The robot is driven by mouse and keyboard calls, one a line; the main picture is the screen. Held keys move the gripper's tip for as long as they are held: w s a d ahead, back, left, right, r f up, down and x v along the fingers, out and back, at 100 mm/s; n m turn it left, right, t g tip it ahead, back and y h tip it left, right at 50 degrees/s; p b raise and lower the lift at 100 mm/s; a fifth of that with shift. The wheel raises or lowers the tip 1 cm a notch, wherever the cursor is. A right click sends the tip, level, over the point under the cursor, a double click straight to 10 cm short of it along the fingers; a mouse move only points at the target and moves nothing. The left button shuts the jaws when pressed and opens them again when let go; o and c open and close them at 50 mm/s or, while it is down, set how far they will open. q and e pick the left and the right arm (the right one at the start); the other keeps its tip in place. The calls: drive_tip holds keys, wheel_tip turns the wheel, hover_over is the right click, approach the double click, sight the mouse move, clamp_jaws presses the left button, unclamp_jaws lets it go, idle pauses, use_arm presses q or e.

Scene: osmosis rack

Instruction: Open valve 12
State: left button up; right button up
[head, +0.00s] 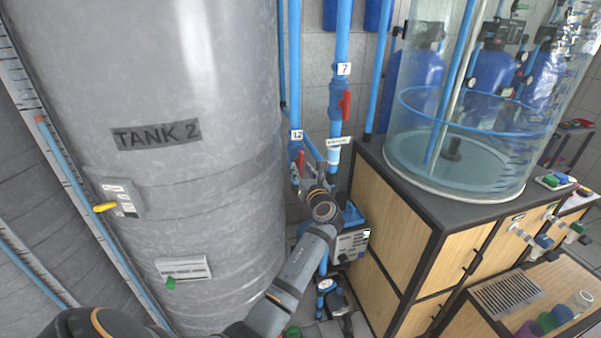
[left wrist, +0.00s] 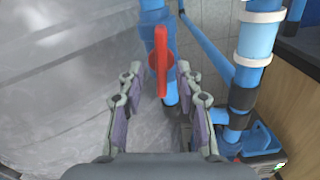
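Valve 12 has a red handle (head: 300,159) on a blue vertical pipe beside the tank, under a white tag reading 12 (head: 296,134). In the left wrist view the red handle (left wrist: 161,60) runs roughly along the pipe. My left gripper (head: 308,172) is at the valve in the head view and partly covers the pipe there. In the left wrist view its fingers (left wrist: 159,68) are open, one on each side of the handle, with visible gaps to it. Whether they are at the handle's depth is unclear. My right gripper is not in view.
The large grey tank (head: 230,200) stands close on the left. Valve 7's red handle (head: 345,104) is on the adjacent pipe, above and right. A blue and grey pump unit (head: 350,242) sits below. A wooden cabinet (head: 395,220) with a glass tank (head: 455,165) stands right.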

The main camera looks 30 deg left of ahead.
use_arm(q)
drive_tip(key=shift+w+a+f, duration=0.1)
drive_tip(key=shift+w+a, duration=0.35)
drive_tip(key=shift+w+a+r, duration=0.15)
drive_tip(key=shift+w+r, duration=0.05)
drive_tip(key=shift+r, duration=0.05)
clamp_jaws()
drive_tip(key=shift+n, duration=1.1)
unclamp_jaws()
